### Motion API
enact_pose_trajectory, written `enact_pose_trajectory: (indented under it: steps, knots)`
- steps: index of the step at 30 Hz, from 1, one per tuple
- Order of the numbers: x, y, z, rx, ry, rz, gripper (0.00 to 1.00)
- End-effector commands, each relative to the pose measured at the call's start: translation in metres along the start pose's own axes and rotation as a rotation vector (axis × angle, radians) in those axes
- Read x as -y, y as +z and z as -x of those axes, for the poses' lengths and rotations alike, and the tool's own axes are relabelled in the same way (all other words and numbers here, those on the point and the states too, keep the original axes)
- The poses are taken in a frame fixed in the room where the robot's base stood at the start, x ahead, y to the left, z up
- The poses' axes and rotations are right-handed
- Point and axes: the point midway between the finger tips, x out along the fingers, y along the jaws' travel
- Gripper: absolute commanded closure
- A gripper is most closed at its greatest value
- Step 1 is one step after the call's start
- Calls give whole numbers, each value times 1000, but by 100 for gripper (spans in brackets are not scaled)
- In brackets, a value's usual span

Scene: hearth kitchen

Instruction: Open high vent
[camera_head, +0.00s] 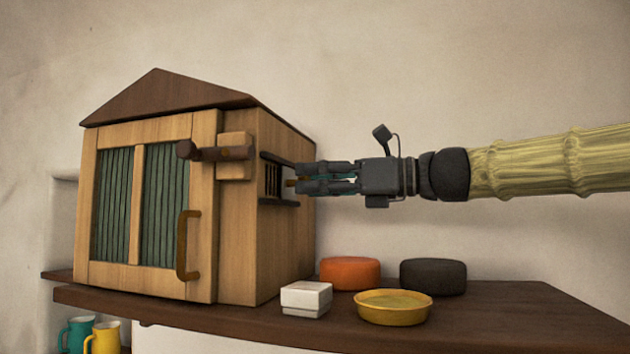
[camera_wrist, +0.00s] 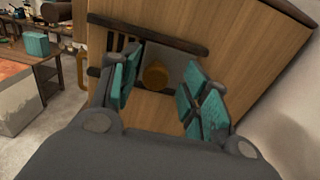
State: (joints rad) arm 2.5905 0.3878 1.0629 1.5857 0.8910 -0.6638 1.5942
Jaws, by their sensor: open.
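The vent (camera_head: 272,180) is a small opening with dark bars high on the right side wall of a wooden house-shaped cabinet (camera_head: 235,250). Dark rails (camera_wrist: 140,33) run above and below it. In the wrist view a grey plate (camera_wrist: 178,62) with a round orange-brown knob (camera_wrist: 155,76) sits between the rails, and bars show to its left. My gripper (camera_head: 296,181) is level with the vent, pointing at the wall. In the wrist view its teal-padded fingers (camera_wrist: 158,95) are apart, one on each side of the knob. I cannot tell whether either touches it.
The cabinet's front door has green slatted panels, a brown handle (camera_head: 182,246) and a wooden latch bar (camera_head: 215,152). On the shelf (camera_head: 500,318) below my arm are a white box (camera_head: 306,299), a yellow dish (camera_head: 393,307), an orange block (camera_head: 350,273) and a black one (camera_head: 433,276).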

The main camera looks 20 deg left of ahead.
Motion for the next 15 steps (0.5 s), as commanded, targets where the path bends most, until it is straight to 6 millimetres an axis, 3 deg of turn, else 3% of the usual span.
enact_pose_trajectory:
  steps: [5, 15]
  knots:
    - [1, 0, 21, 1, -2, 0, 54]
    - [1, 0, 82, 1, -1, 0, 54]
